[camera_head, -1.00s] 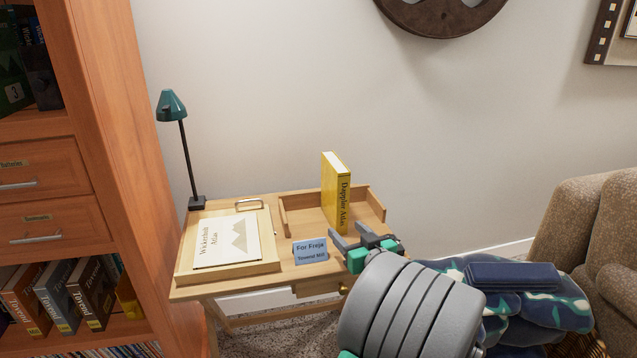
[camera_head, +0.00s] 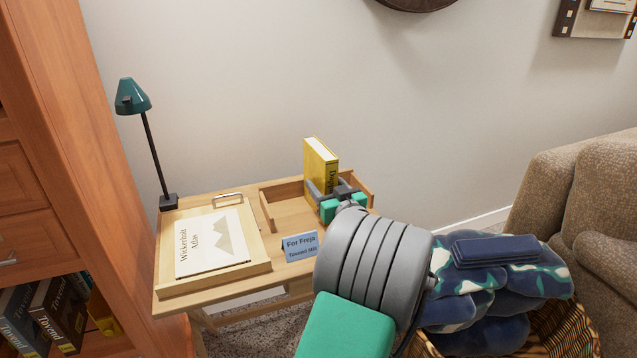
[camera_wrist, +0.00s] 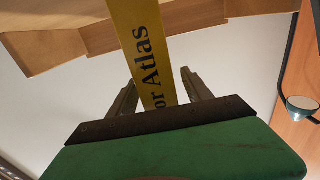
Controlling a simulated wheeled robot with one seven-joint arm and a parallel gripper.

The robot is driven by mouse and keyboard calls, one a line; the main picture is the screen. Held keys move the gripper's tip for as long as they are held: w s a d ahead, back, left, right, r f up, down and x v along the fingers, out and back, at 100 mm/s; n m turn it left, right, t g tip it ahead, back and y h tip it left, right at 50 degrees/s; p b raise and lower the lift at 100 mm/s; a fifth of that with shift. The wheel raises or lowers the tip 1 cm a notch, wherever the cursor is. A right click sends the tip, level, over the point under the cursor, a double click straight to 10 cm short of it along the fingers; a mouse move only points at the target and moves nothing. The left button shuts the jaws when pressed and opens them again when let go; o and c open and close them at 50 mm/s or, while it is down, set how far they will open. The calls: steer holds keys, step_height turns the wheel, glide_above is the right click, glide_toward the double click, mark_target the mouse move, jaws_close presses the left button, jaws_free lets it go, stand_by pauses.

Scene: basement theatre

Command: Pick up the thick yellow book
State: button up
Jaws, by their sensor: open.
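The thick yellow book (camera_head: 320,162) stands upright in a shallow wooden tray (camera_head: 268,213) on the small desk, its spine toward me. My gripper (camera_head: 334,188) is open at the book's lower spine, with one finger on each side in the head view. In the wrist view the yellow spine (camera_wrist: 145,45), lettered "or Atlas", lies between the two fingers (camera_wrist: 158,92). I cannot tell whether the fingers touch the book. The lower part of the book is hidden behind my gripper in the head view.
A flat white atlas (camera_head: 212,240) lies on a wooden stand at the desk's left. A blue card (camera_head: 300,246) reading "For Freja" stands at the front. A green lamp (camera_head: 134,97) stands at the back left. A basket of blue cloth (camera_head: 500,290) is at right.

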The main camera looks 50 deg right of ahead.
steer(key=shift+w+d, duration=0.15)
steer(key=shift+w, duration=0.2)
jaws_close()
stand_by(0.4)
stand_by(0.7)
steer(key=shift+r, duration=0.15)
